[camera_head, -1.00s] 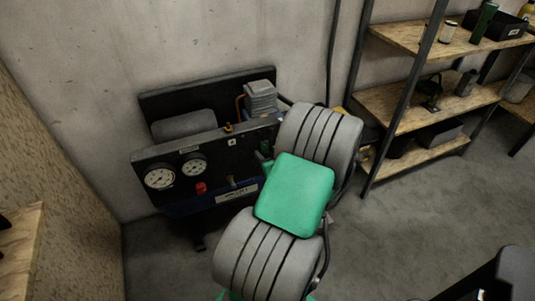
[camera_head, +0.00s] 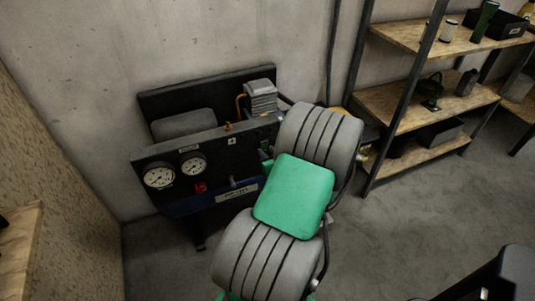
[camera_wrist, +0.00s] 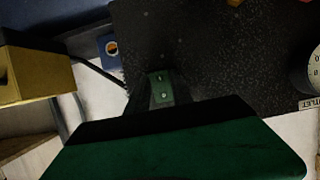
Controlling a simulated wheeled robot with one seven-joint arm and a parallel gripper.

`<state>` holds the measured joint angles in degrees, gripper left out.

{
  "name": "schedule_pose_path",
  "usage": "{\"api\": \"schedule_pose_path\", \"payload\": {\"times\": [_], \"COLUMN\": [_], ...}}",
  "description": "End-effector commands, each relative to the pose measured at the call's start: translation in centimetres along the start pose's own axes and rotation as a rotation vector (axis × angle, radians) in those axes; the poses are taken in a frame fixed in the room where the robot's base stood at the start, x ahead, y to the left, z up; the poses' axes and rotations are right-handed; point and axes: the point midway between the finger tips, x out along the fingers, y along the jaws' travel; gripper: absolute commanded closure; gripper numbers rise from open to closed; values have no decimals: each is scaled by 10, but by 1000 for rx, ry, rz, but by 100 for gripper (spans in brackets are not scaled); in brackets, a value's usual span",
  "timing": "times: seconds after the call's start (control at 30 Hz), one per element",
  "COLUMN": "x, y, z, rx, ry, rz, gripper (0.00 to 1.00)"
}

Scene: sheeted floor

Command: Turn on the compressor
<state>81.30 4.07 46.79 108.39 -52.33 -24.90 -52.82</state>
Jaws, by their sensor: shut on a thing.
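The compressor (camera_head: 150,160) stands against the wall at the left, with a black front panel, two round gauges, a red knob (camera_head: 200,187) and a grey tank behind. My gripper (camera_head: 265,152) is at the right end of the panel, mostly hidden by my arm. In the wrist view my gripper (camera_wrist: 158,92) is close against the black compressor panel (camera_wrist: 220,60). It is shut on a small part there, which its fingers cover. A gauge and a label show at the right edge of that view.
A metal shelf unit with wooden boards (camera_head: 385,103) stands to the right, carrying several tools and boxes. A wooden board wall (camera_head: 60,210) is close on the left. The grey floor (camera_head: 410,220) is clear in front of the shelves.

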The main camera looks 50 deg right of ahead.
Motion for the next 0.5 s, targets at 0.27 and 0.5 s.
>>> {"api": "schedule_pose_path", "payload": {"times": [0.27,0.5], "x": [8,7], "y": [0,0], "z": [15,11], "rx": [0,0], "ry": [135,230], "rz": [-1,-1], "gripper": [100,100]}}
